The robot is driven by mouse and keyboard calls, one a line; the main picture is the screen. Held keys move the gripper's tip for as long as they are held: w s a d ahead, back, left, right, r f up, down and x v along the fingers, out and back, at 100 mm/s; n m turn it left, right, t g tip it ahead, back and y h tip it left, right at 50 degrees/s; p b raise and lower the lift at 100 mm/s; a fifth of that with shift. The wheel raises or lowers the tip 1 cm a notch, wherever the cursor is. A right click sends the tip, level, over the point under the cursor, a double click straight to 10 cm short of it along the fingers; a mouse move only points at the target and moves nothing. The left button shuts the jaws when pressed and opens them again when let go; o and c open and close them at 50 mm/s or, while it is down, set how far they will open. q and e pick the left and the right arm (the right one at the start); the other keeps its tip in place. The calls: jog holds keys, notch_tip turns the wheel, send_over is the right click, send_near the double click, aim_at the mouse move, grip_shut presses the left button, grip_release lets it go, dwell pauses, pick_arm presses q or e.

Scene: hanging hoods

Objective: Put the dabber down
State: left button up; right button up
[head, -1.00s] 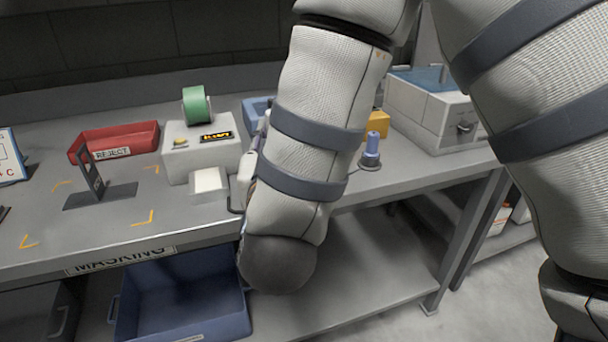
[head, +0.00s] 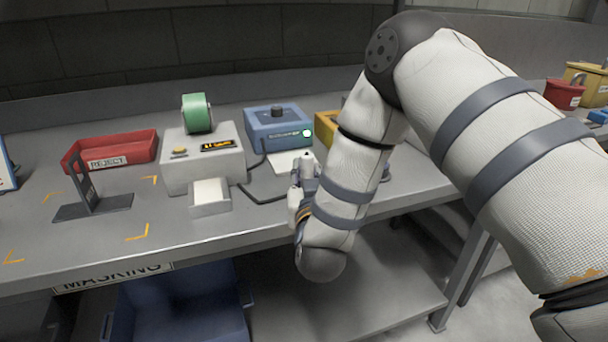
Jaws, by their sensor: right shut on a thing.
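My right gripper (head: 304,172) is over the bench, in front of the blue box and to the right of the white tape machine. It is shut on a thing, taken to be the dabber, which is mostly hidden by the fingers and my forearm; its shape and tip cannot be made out. I cannot tell whether it touches the bench top. My left gripper is not in view.
The grey bench (head: 215,228) carries a blue box (head: 277,130) with a knob and green light, a white machine (head: 200,158) with green tape (head: 197,113), a red reject tray (head: 128,150) and a dark stand (head: 92,207). A yellow bin (head: 326,128) is partly hidden.

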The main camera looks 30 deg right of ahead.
jog(key=shift+f, duration=0.15)
jog(key=o, duration=0.9)
